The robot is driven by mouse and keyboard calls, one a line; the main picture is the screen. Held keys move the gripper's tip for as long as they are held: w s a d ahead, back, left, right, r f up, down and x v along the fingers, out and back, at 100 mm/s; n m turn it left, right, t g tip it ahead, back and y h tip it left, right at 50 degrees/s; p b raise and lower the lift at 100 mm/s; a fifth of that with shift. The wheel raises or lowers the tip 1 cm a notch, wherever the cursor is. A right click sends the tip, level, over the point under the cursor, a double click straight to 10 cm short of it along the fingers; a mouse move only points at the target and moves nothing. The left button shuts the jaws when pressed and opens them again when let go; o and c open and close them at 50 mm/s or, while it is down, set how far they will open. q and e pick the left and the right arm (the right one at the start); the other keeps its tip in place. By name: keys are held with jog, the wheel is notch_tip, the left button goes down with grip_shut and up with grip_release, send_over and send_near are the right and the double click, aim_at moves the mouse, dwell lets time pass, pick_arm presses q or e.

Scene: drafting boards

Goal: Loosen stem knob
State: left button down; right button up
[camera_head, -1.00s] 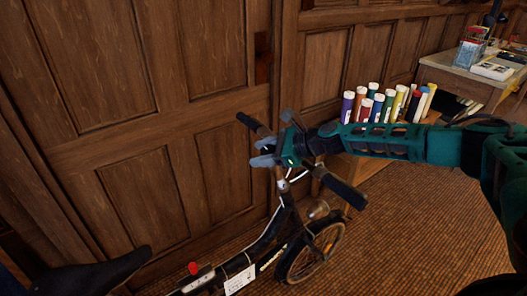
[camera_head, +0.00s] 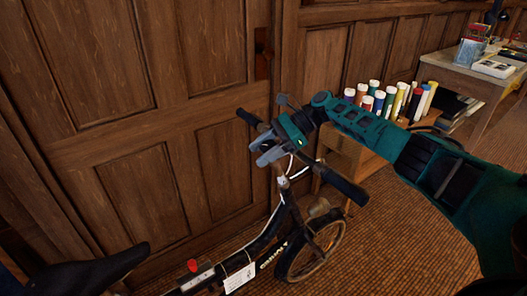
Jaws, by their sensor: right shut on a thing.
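A dark scooter-like bike stands by the panelled wall, with its stem (camera_head: 284,184) upright and its handlebar ending in dark grips (camera_head: 344,187). My right gripper (camera_head: 263,153) is at the middle of the handlebar, just above the stem. Its two grey fingers point left and slightly down, and are closed on a small part there that I take for the stem knob. The fingers and the green gripper body hide the knob, so its shape and how far it has turned cannot be seen. My left gripper is out of view.
A white tag (camera_head: 240,278) hangs from the frame. Several coloured tubes (camera_head: 380,102) stand in a wooden holder behind my right arm. A desk (camera_head: 470,75) is at upper right.

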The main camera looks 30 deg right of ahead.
jog(key=shift+a+r, duration=0.2)
jog(key=shift+a, duration=0.05)
jog(key=o, duration=1)
jog(key=shift+c, duration=0.2)
jog(key=shift+d+f, duration=0.1)
jog(key=shift+d+r, duration=0.2)
jog(key=shift+d, duration=0.15)
jog(key=b+v, duration=0.1)
jog(key=v, duration=1.1)
jog(key=shift+r, duration=0.1)
